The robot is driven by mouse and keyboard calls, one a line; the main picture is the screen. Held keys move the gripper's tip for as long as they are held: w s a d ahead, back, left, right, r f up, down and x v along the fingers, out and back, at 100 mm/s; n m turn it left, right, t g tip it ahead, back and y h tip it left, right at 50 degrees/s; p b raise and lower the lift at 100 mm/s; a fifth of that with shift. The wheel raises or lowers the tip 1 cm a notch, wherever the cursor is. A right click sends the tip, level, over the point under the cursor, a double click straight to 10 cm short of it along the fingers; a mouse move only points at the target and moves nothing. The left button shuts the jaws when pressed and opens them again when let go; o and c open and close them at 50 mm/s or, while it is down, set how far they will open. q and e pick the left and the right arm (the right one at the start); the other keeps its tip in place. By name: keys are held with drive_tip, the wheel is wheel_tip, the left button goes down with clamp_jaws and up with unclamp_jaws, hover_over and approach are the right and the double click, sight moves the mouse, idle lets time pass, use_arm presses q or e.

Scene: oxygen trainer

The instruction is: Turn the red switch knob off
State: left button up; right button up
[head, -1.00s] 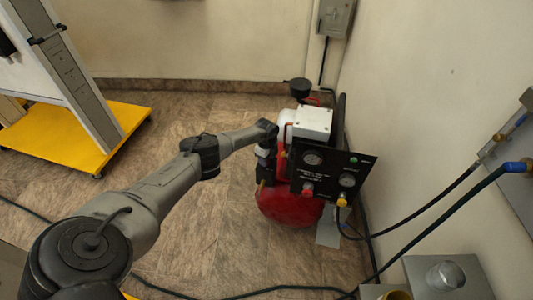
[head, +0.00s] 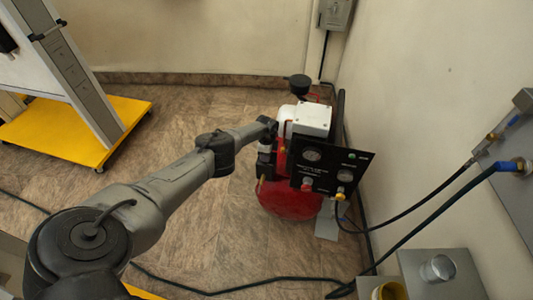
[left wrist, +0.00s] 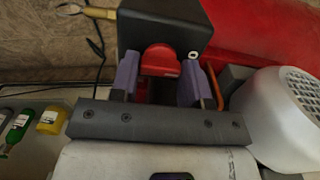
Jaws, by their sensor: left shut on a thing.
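The red switch knob (left wrist: 160,60) sits on a black box (left wrist: 165,22) in the left wrist view. My left gripper (left wrist: 158,80) has its two purple-grey fingers on either side of the knob and is shut on it. In the head view my left gripper (head: 265,165) is at the left side of the red compressor (head: 288,198), beside its black gauge panel (head: 325,165). The switch knob cannot be made out in the head view. My right gripper is not in view.
A white-topped housing (head: 312,118) stands above the red tank, close to the right wall. A yellow-based stand (head: 70,140) is at the upper left. Hoses (head: 430,200) run from the right wall. Open floor (head: 200,245) lies left of the compressor.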

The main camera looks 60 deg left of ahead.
use_arm(q)
drive_tip(key=o, duration=0.9)
drive_tip(key=shift+r, duration=0.1)
drive_tip(key=shift+r+p, duration=5.35)
drive_tip(key=shift+r, duration=1.45)
